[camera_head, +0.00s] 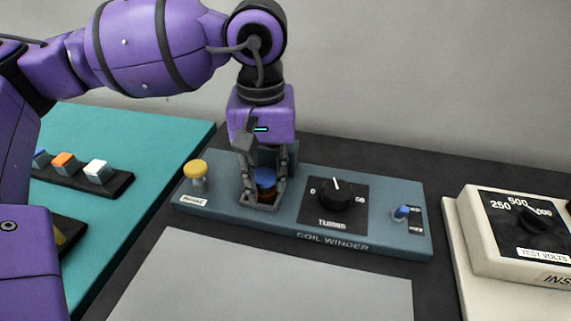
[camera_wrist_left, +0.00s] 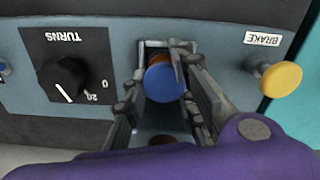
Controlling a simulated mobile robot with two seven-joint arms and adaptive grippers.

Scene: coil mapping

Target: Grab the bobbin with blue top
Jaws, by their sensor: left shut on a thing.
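The bobbin with the blue top (camera_head: 265,177) is on the coil winder (camera_head: 370,238), between the yellow knob and the TURNS dial. Copper-brown winding shows below its blue top. My left gripper (camera_head: 263,196) points down and is shut on this bobbin, one finger on each side. In the left wrist view the round blue top (camera_wrist_left: 164,82) sits between the two fingers (camera_wrist_left: 165,95). The bobbin's lower end is hidden by the fingers. My right gripper is not in view.
The winder carries a yellow brake knob (camera_head: 197,172), a black TURNS dial (camera_head: 337,194) and a blue switch (camera_head: 402,212). A white test-volts instrument (camera_head: 485,250) stands at right. A rack (camera_head: 115,187) with blue, orange and white pieces lies left on a teal mat. A grey sheet (camera_head: 260,280) lies in front.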

